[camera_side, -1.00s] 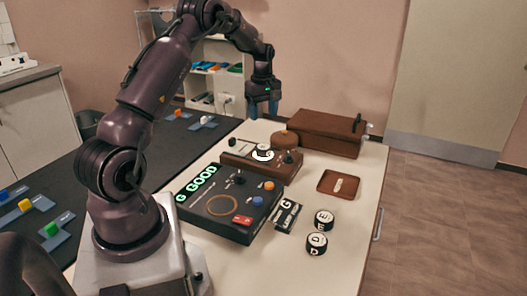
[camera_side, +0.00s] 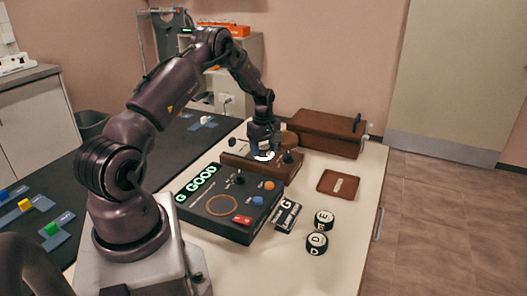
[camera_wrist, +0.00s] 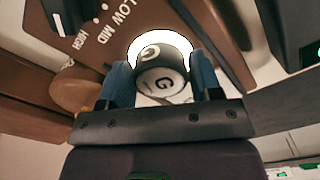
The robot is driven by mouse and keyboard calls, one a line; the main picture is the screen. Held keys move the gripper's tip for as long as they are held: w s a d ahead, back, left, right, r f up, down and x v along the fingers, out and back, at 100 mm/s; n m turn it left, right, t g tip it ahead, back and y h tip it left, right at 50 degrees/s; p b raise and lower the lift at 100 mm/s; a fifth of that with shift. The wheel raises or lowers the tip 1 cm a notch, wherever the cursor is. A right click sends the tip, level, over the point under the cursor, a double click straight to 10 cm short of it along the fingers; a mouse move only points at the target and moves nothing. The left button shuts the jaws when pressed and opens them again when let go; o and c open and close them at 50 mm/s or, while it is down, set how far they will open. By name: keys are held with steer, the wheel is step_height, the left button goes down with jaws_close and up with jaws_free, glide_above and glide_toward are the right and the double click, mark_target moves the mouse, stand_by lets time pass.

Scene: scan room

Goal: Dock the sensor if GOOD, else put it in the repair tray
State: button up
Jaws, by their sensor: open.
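The sensor, a black-and-white cylinder marked G (camera_wrist: 163,80), sits on a lit round pad on the brown box (camera_side: 238,164). The black panel's display (camera_side: 197,185) reads "G GOOD" in green. My gripper (camera_side: 264,150) is down over the pad. In the wrist view its two blue fingers (camera_wrist: 161,70) are open, one on each side of the sensor; contact is not clear. In the side view my gripper mostly hides the sensor. A small brown tray (camera_side: 325,185) with a pale label lies to the right. A dark holder marked G (camera_side: 287,216) lies beside the panel.
Two cylinders, marked E (camera_side: 324,220) and D (camera_side: 317,243), stand at the front right. A large brown case (camera_side: 325,130) and a round brown object (camera_wrist: 75,92) are close behind. Bare table surrounds the tray.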

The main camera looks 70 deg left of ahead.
steer(key=c, duration=0.7)
